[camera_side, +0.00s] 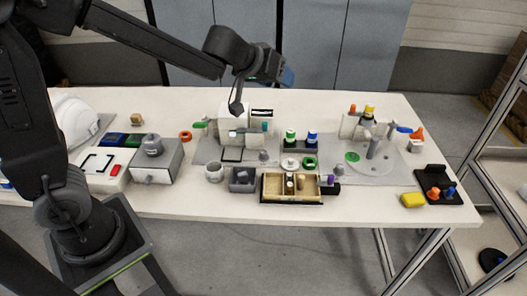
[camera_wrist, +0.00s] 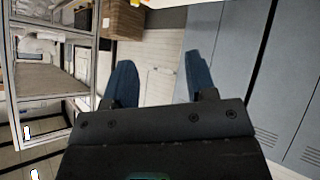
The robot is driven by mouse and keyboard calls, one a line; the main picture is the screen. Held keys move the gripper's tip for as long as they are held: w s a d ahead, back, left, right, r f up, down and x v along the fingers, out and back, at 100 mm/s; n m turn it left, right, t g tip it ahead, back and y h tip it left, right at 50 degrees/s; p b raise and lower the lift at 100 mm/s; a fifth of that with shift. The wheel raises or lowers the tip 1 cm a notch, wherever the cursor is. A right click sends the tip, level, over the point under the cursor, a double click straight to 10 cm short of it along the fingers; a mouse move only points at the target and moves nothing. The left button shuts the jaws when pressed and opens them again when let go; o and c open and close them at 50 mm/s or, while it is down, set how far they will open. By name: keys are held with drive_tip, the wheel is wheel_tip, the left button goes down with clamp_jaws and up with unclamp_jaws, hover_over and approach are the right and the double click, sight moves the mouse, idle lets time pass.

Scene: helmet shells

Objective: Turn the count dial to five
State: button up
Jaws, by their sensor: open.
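My gripper (camera_side: 287,77) is raised above the back of the table in the side view, well clear of everything on it. In the wrist view my gripper (camera_wrist: 160,80) has its two blue fingers wide apart with nothing between them. I cannot tell for sure which part is the count dial, and no numbers are readable. A grey box (camera_side: 160,165) with a round knob (camera_side: 152,144) on top stands left of centre. A white machine (camera_side: 240,120) stands below and left of my gripper. The wrist view shows no dial.
A wooden divided tray (camera_side: 291,198) lies at the front edge. A flat pale disc (camera_side: 385,163) with an upright grey post is at the right. A white helmet shell (camera_side: 75,120) is at the left. Cabinets (camera_wrist: 290,80) stand behind.

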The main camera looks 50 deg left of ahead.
drive_tip(key=a+f+n+g+y, duration=0.1)
drive_tip(key=a+f+g+y, duration=0.15)
drive_tip(key=f, duration=0.55)
drive_tip(key=n+g, duration=0.1)
drive_tip(key=g, duration=0.3)
approach(264, 152)
drive_tip(key=x, duration=0.9)
drive_tip(key=shift+f, duration=0.2)
drive_tip(key=shift+c, duration=0.2)
drive_tip(key=c, duration=0.9)
